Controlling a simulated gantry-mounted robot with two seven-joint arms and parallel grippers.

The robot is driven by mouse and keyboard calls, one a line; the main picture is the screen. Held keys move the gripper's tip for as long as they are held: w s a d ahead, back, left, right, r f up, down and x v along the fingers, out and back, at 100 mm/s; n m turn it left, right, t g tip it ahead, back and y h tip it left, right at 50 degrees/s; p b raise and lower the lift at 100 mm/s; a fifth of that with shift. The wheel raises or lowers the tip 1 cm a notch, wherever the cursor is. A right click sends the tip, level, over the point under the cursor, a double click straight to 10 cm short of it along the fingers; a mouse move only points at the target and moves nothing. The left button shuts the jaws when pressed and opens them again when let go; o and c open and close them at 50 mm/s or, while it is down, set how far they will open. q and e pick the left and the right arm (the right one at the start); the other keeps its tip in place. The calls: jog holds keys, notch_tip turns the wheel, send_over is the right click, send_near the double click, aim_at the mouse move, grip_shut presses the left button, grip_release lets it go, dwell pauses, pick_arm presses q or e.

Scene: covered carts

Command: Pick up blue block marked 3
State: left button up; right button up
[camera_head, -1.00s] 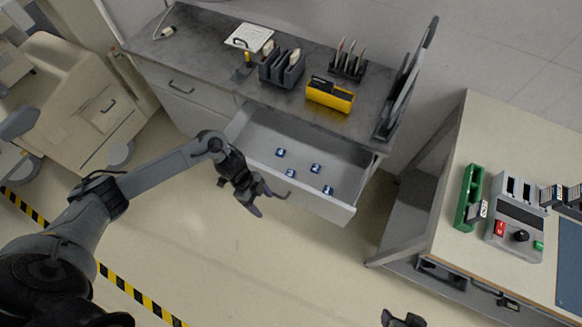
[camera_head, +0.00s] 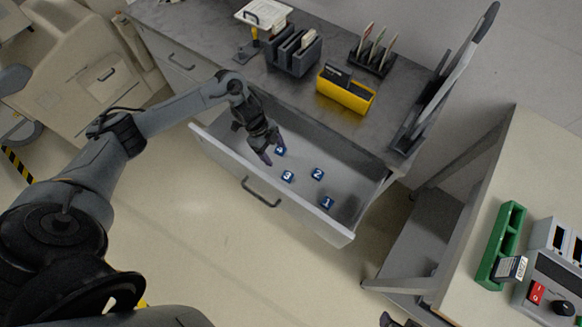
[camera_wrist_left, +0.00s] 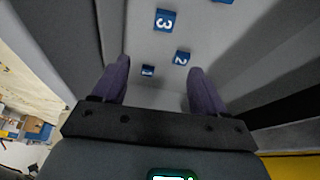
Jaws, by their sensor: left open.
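The blue block marked 3 (camera_head: 288,176) lies on the floor of the open drawer (camera_head: 222,155), near its front wall. It also shows in the left wrist view (camera_wrist_left: 165,20), near the top edge, beyond the fingertips. My left gripper (camera_head: 271,153) is open and empty over the left part of the drawer, just up and left of block 3 in the head view. In the left wrist view its two purple fingers (camera_wrist_left: 156,80) are spread apart. Only a small dark part of my right gripper (camera_head: 397,321) shows at the bottom edge.
Blocks marked 4 (camera_head: 280,150), 2 (camera_head: 317,174) and 1 (camera_head: 327,203) lie close by in the drawer. The counter (camera_head: 205,40) behind holds a yellow bin (camera_head: 345,92) and dark racks. A bench (camera_head: 480,190) stands at the right.

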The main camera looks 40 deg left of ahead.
pick_arm(q)
jog(key=b, duration=0.3)
send_near(287, 175)
jog(key=f, duration=0.1)
jog(key=d+b, duration=0.1)
jog(key=f, duration=0.1)
jog(key=shift+s+d+f+b, duration=0.2)
jog(key=shift+s+f+b, duration=0.05)
jog(key=shift+f+b, duration=0.1)
jog(key=b+x, duration=0.1)
jog(key=x, duration=0.3)
jog(key=shift+w+a+f+b, duration=0.1)
jog(key=shift+w+f+b, duration=0.15)
jog(key=shift+f+b, duration=0.1)
jog(key=shift+f, duration=0.25)
pick_arm(e)
notch_tip(287, 175, down, 8)
jog(key=shift+w, duration=0.15)
pick_arm(q)
jog(key=shift+c, duration=0.4)
pick_arm(e)
jog(key=shift+f, duration=0.1)
pick_arm(q)
jog(key=c, duration=1.1)
jog(key=shift+r, duration=0.1)
